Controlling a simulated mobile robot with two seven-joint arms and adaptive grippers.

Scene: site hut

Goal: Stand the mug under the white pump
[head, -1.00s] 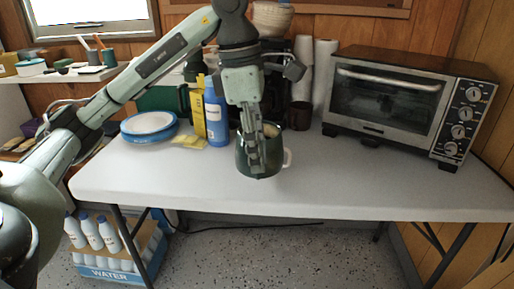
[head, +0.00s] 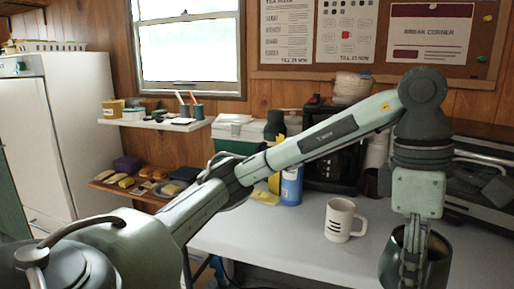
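A cream-white mug (head: 340,221) with dark stripes stands upright on the pale table (head: 290,245), its handle to the right. My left gripper (head: 411,268) points down at a dark green, open-topped vessel (head: 436,265), right of and nearer than the mug. Its fingers overlap the vessel's near wall and look closed on it. The vessel's lower part is cut off by the frame edge, so I cannot tell whether it is raised off the table. I can make out no white pump. My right gripper is not in view.
A blue bottle (head: 291,186) stands behind and left of the mug, by a black machine (head: 330,165). The toaster oven (head: 475,205) is behind my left wrist. A white-lidded green cooler (head: 238,130) stands further back. The table front is clear left of the mug.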

